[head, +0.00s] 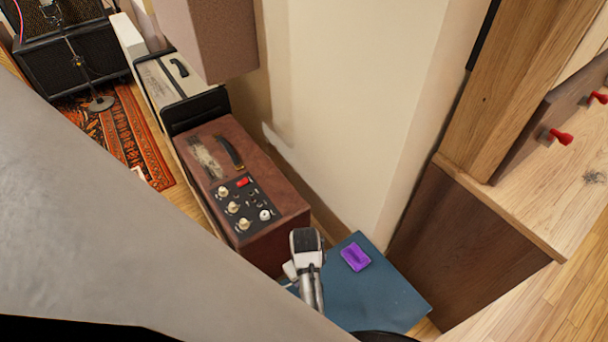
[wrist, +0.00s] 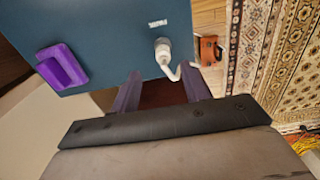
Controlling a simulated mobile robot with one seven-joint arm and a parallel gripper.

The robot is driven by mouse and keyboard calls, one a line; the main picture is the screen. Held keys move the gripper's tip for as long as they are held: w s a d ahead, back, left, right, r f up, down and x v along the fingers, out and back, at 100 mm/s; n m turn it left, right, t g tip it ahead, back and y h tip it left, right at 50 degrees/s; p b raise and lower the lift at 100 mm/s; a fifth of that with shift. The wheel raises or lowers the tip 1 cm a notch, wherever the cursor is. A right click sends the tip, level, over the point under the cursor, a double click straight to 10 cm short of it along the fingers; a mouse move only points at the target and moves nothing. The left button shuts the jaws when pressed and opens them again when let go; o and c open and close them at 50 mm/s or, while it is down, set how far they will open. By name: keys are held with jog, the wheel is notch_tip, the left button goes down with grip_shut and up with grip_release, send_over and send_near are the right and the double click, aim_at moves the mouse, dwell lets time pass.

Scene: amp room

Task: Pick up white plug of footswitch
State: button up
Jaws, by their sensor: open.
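In the wrist view the white plug (wrist: 163,50) lies against the blue surface (wrist: 110,30), near its edge, with a curved white lead running from it to the right. My gripper (wrist: 161,70) is open, its two dark purplish fingers apart. The plug shows just beyond and between the fingertips, and nothing is held. I cannot tell the remaining gap. In the head view the blue surface (head: 385,295) shows beside the brown amp, but I cannot make out the plug for certain. My gripper is not clear there. I cannot identify the footswitch body.
A purple block (wrist: 62,67) is on the blue surface; it also shows in the head view (head: 355,257). A silver and black microphone-like object (head: 306,245) stands by the brown amp (head: 275,195). A wooden cabinet (head: 470,240) is right. A brown leather piece (wrist: 208,50) lies near the patterned rug (wrist: 265,50).

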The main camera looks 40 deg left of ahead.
jog(key=f, duration=0.4)
jog(key=f+p, duration=0.1)
jog(key=f, duration=0.2)
jog(key=shift+s+f, duration=0.1)
jog(key=shift+s, duration=0.2)
jog(key=shift+c, duration=0.4)
grip_shut()
